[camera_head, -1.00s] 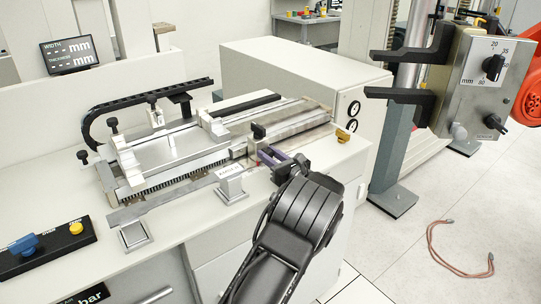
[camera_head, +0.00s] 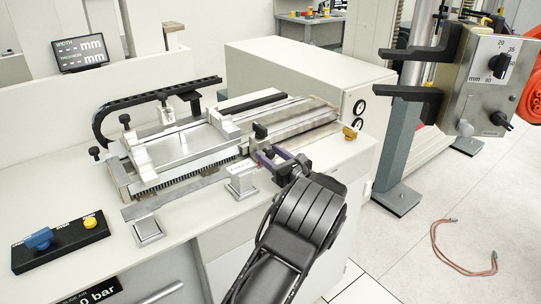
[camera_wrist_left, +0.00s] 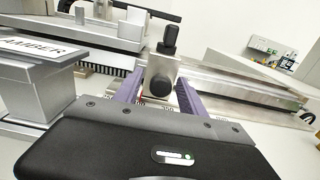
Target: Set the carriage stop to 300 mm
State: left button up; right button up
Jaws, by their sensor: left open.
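The carriage stop (camera_head: 261,131) is a small metal block with a black knob on top, on the rail along the front of the measuring bench. In the left wrist view the stop (camera_wrist_left: 160,75) stands upright in the middle, with a round black knob on its near face. Small scale numbers show below it, too small to read surely. My left gripper (camera_head: 273,156) is open at the stop's near side. Its purple fingers (camera_wrist_left: 157,98) lie to the left and right of the block; contact cannot be told. My right gripper is out of view.
The silver carriage (camera_head: 175,150) sits left of the stop. A block labelled AMBER (camera_wrist_left: 35,50) stands left of the gripper, close to it. A black control box (camera_head: 62,246) lies front left. A grey dial box (camera_head: 482,85) with black prongs stands at right.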

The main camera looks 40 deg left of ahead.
pick_arm(q)
jog(key=b+v, duration=0.1)
jog(key=v, duration=0.6)
jog(key=shift+s+d, duration=0.1)
jog(key=shift+d, duration=0.3)
